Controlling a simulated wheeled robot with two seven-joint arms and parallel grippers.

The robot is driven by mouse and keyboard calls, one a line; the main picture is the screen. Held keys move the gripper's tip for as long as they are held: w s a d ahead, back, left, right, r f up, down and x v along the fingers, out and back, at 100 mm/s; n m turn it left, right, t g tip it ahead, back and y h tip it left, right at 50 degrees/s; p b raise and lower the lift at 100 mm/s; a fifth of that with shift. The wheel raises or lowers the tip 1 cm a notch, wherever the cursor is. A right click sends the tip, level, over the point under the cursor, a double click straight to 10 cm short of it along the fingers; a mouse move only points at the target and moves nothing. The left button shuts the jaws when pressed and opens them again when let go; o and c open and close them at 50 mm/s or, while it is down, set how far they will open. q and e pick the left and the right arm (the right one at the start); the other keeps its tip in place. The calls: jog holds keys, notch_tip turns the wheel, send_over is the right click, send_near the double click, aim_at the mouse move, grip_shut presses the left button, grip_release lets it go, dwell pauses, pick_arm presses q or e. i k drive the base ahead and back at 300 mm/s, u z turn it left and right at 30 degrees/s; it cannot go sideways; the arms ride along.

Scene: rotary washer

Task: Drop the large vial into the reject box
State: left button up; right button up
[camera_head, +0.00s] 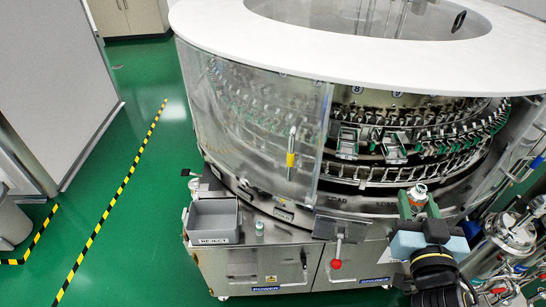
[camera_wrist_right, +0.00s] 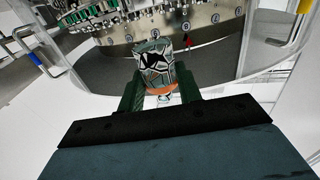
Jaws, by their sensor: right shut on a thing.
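The large vial (camera_head: 419,191) is in my right gripper (camera_head: 418,205), near the right side of the machine's front. In the right wrist view the vial (camera_wrist_right: 154,62) looks clear and grey with an orange band, and the green fingers of the gripper (camera_wrist_right: 160,82) are on either side of it. The grey reject box (camera_head: 213,234), labelled REJECT, is at the machine's front left, well left of my right gripper. The visible part of the box looks empty. My left gripper is not in view.
A small vial (camera_head: 259,228) stands on the ledge just right of the box. A clear door with a yellow-marked handle (camera_head: 291,152) and a red-knobbed lever (camera_head: 336,264) are between the box and my right gripper. The round washer (camera_head: 350,60) rises behind.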

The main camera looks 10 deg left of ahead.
aim_at(221, 227)
jog(key=u, duration=3)
jog(key=i, duration=1.1)
jog(key=z, duration=2.1)
